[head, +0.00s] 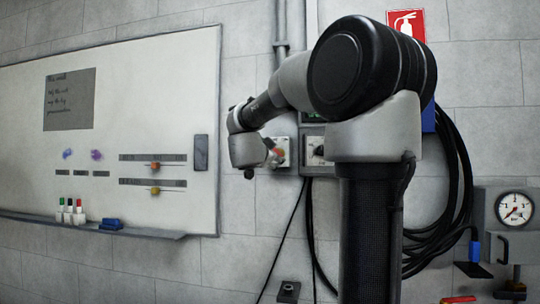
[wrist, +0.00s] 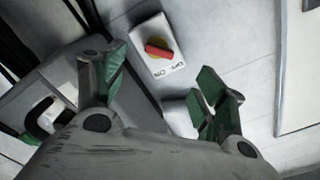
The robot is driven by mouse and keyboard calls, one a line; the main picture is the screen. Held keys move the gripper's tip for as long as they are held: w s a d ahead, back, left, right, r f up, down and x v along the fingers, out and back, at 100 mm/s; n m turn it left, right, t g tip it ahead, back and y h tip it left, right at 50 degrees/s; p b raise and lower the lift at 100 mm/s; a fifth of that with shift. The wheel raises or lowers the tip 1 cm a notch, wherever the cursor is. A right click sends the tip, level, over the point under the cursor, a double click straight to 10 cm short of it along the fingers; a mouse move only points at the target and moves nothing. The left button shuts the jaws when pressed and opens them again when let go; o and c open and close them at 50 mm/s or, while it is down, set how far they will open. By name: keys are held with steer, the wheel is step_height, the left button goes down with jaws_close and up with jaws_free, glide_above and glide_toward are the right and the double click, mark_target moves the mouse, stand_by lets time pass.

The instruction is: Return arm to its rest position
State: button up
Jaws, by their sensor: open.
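My arm (head: 365,70) rises at the right of the head view and reaches left, with its wrist bent down in front of the wall. My gripper shows in the wrist view (wrist: 164,75) with its two green-padded fingers spread apart and nothing between them. In the head view the wrist end is small and the fingers cannot be made out clearly. A white switch box with a red knob on a yellow disc (wrist: 158,48) lies beyond the fingers, apart from them; it also shows in the head view (head: 284,153), just right of the wrist.
A whiteboard (head: 120,115) with a marker ledge (head: 160,233) covers the left wall. Black cables (head: 462,190) hang behind my arm. A pressure gauge (head: 515,209) is at the right. A grey box (head: 317,150) sits beside the switch. The wall below the ledge is clear.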

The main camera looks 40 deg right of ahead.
stand_by(0.4)
steer(key=w+a+f+n+t+y, duration=0.3)
steer(key=w+a+f+n+y, duration=0.1)
steer(key=a+f+n+y, duration=0.55)
steer(key=s+a+f+n+g+y, duration=0.3)
steer(key=s+a+f+n+y, duration=0.1)
steer(key=s+a+f+y, duration=0.3)
steer(key=s+f+n+g+h, duration=0.1)
steer(key=s+f+g, duration=0.3)
steer(key=s, duration=1)
steer(key=s+f+n+g+h, duration=0.2)
steer(key=s+f, duration=0.5)
steer(key=s, duration=0.6)
steer(key=shift+s+f+n+g, duration=0.25)
steer(key=shift+s+n+g, duration=0.15)
steer(key=shift+n+g, duration=0.55)
steer(key=shift+w, duration=0.1)
steer(key=shift+c, duration=0.4)
